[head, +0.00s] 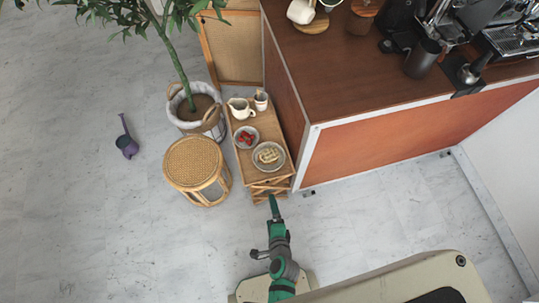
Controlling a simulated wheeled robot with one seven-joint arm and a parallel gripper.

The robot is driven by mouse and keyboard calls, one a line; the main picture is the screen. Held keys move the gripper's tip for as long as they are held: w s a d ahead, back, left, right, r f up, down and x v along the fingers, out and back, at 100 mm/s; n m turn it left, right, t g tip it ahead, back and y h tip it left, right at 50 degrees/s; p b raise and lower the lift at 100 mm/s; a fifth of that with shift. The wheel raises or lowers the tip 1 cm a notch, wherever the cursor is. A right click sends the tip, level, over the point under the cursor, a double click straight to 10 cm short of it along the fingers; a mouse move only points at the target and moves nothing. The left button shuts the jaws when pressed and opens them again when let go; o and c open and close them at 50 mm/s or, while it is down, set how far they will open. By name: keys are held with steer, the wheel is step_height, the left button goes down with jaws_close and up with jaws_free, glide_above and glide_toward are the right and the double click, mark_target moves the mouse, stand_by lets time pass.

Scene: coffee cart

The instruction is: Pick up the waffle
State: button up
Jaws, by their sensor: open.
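The waffle (267,155) is a pale, small piece lying on a round grey plate (273,167). The plate sits near the front end of a narrow wooden side table (246,173). My gripper (273,198) is at the near end of this table, just below the plate in the picture and apart from the waffle. It is open and empty, though its fingers are small and hard to make out from above.
A bowl of red fruit (246,138), a white pitcher (240,109) and a small cup (261,100) share the table. A rattan stool (196,166) and potted plant (198,108) stand left. The coffee counter (345,65) rises at right.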

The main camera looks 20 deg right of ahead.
steer(key=w+d+f+m+y, duration=0.2)
steer(key=w+d+f+m, duration=0.15)
steer(key=w+m, duration=0.5)
steer(key=m+t+y, duration=0.1)
steer(key=m+t, duration=0.1)
steer(key=m, duration=0.3)
glide_toward(270, 155)
steer(key=w, duration=0.1)
steer(key=w+f, duration=0.1)
steer(key=shift+w+t, duration=0.3)
steer(key=shift+a+f+x, duration=0.1)
steer(key=shift+f+x, duration=0.05)
steer(key=shift+x, duration=1.35)
steer(key=shift+a+f+x, duration=0.1)
steer(key=shift+a+x, duration=0.05)
steer(key=shift+x, duration=1.3)
steer(key=shift+s, duration=0.2)
steer(key=c, duration=1.1)
